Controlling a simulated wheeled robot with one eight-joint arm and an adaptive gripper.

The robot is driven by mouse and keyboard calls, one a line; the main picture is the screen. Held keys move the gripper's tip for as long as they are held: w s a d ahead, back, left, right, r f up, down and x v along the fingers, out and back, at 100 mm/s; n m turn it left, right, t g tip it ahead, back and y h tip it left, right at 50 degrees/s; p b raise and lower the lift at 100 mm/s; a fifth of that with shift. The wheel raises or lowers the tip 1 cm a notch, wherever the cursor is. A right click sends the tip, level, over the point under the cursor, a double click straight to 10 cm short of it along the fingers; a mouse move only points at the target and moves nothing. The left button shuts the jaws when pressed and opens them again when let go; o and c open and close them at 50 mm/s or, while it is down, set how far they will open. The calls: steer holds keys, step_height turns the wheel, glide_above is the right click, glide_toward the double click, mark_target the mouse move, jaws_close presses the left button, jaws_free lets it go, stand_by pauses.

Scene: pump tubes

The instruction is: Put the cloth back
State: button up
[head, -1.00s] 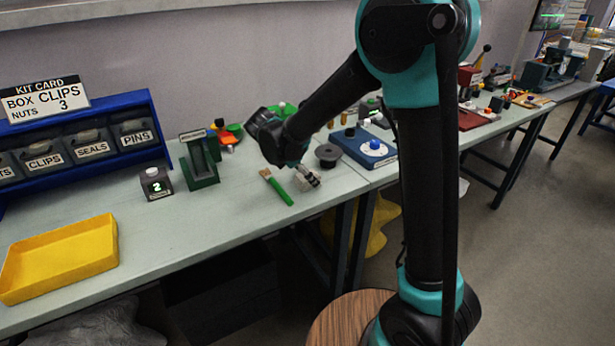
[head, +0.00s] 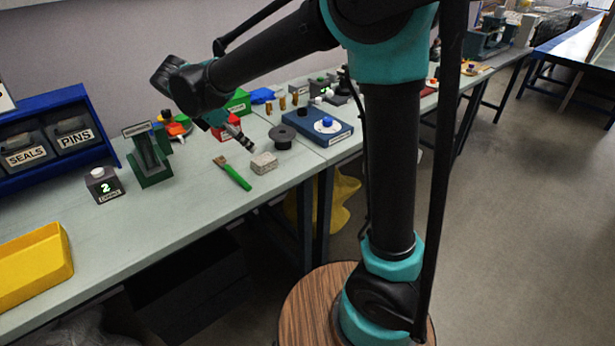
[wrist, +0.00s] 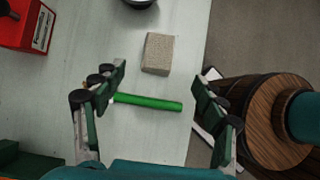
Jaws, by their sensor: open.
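A small grey-beige block that looks like a folded cloth (head: 264,163) lies on the workbench near its front edge. It also shows in the wrist view (wrist: 158,53), ahead of the fingers. My gripper (head: 245,142) is above the bench, just behind and left of the cloth in the head view. In the wrist view my gripper (wrist: 163,82) has its fingers wide apart with nothing held. A green-handled brush (head: 233,174) lies left of the cloth; its green handle (wrist: 148,102) crosses beneath the finger gap.
A dark spool (head: 282,136) and a blue box with a dial (head: 322,130) stand right of the cloth. A red box (head: 226,128) is behind. A green stand (head: 150,160) and counter box (head: 104,185) are left. The yellow tray (head: 35,265) is at lower left.

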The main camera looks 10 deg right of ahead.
steer(key=s+d+f+m+y, duration=0.1)
steer(key=s+d+f+m, duration=0.2)
steer(key=d+m, duration=0.35)
steer(key=s+d+f+m+y, duration=0.2)
steer(key=d+f+m, duration=0.2)
steer(key=d, duration=0.5)
steer(key=s+d+f+m+y, duration=0.1)
steer(key=s+d+f+m, duration=0.2)
steer(key=d+m, duration=0.35)
steer(key=s+d+f+m+y, duration=0.1)
steer(key=s+d+f+m, duration=0.4)
steer(key=s+d+m, duration=0.2)
steer(key=shift+s+f+m+t, duration=0.3)
steer(key=shift+f, duration=0.05)
